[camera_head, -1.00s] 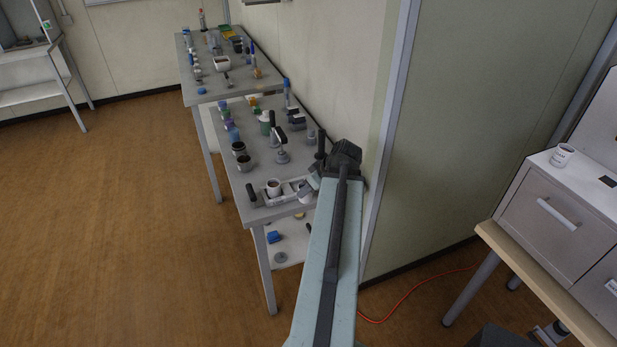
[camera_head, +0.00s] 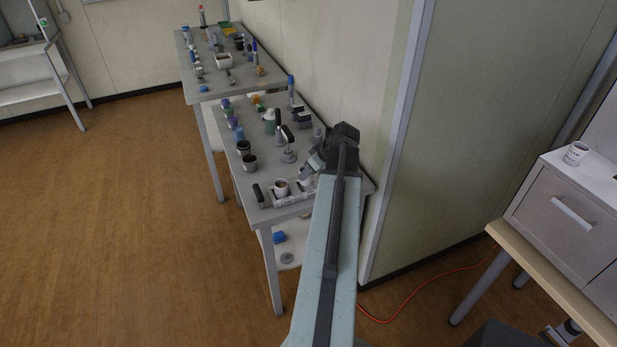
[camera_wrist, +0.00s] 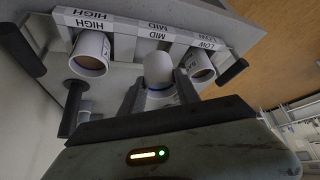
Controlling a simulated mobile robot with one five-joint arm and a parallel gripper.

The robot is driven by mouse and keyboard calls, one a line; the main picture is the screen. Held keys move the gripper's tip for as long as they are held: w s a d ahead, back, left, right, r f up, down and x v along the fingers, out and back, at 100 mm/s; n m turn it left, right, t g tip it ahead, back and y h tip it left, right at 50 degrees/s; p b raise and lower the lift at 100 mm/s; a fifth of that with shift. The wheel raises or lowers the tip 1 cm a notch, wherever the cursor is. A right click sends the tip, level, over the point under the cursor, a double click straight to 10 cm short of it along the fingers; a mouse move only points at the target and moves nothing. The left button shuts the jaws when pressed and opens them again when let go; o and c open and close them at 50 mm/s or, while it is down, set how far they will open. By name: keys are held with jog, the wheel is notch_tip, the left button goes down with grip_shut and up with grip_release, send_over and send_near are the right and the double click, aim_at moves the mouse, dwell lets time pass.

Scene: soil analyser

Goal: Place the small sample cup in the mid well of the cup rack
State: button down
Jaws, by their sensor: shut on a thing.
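The white cup rack (camera_wrist: 124,27) shows upside down in the wrist view, with HIGH, MID and LOW labels. My gripper (camera_wrist: 158,88) is shut on the small sample cup (camera_wrist: 158,68), a white cup with a blue band, by the MID label. Whether its base is inside the well or above it I cannot tell. One white cup (camera_wrist: 89,54) is by HIGH and another (camera_wrist: 201,68) by LOW. In the head view the rack (camera_head: 289,200) is at the table's near end. My gripper (camera_head: 311,168) is over its right part, partly hidden by my arm.
The grey table (camera_head: 262,174) also holds dark cups (camera_head: 249,162), stamp-like tools (camera_head: 288,150) and bottles farther back. A wall and its corner post (camera_head: 392,150) stand close right of my arm. A drawer cabinet (camera_head: 550,205) with a cup is at the right.

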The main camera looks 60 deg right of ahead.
aim_at(309, 178)
jog(key=shift+w+d+f, duration=0.1)
jog(key=shift+w+d, duration=0.2)
jog(key=shift+d, duration=0.1)
notch_tip(309, 178, down, 4)
jog(key=b, duration=0.3)
jog(key=shift+r+b, duration=0.25)
jog(key=shift+b, duration=0.05)
jog(key=shift+f, duration=0.15)
jog(key=c, duration=0.9)
grip_release()
jog(key=shift+s, duration=0.1)
